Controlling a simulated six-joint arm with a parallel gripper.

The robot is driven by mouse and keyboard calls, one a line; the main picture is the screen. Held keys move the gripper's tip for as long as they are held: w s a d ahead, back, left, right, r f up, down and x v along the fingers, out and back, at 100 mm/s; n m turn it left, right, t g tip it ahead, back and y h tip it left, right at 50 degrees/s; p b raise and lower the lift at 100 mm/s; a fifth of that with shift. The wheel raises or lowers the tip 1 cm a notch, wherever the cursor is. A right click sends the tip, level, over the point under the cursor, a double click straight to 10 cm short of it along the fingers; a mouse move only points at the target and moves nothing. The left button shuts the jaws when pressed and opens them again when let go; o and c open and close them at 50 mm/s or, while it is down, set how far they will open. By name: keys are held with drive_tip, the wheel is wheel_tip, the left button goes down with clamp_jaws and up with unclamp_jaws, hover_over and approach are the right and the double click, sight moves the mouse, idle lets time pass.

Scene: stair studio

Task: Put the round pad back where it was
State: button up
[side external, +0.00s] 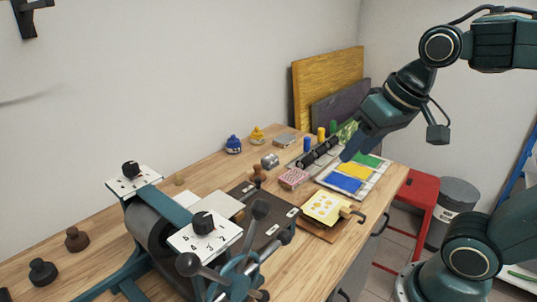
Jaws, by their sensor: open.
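My gripper (350,152) is open. It points down and left, over the back of the table near the colour slab (322,180) with blue, yellow and green patches. I see nothing held in it, though its fingertips are small and partly merge with the things behind. Several round knobbed pieces could be the round pad, and I cannot tell which one is meant. A brown one (257,173) stands upright behind the press bed. Another brown one (77,239) and a black one (42,272) stand at the table's left front.
A press (160,235) with dials and a spoked handwheel fills the table's front. A yellow printed card (326,207) lies on a brown board. A dark roller (318,152), blue jar (233,144) and yellow jar (257,134) are at the back. A red stool (420,190) stands right.

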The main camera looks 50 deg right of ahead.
drive_tip(key=shift+s+f+n, duration=0.4)
drive_tip(key=shift+s+n, duration=0.05)
drive_tip(key=shift+s, duration=0.25)
drive_tip(key=shift+s+f+n, duration=0.4)
drive_tip(key=shift+s+n, duration=0.1)
drive_tip(key=shift+s, duration=0.15)
drive_tip(key=shift+s+f+n, duration=0.4)
drive_tip(key=shift+s+n, duration=0.05)
drive_tip(key=shift+s, duration=0.25)
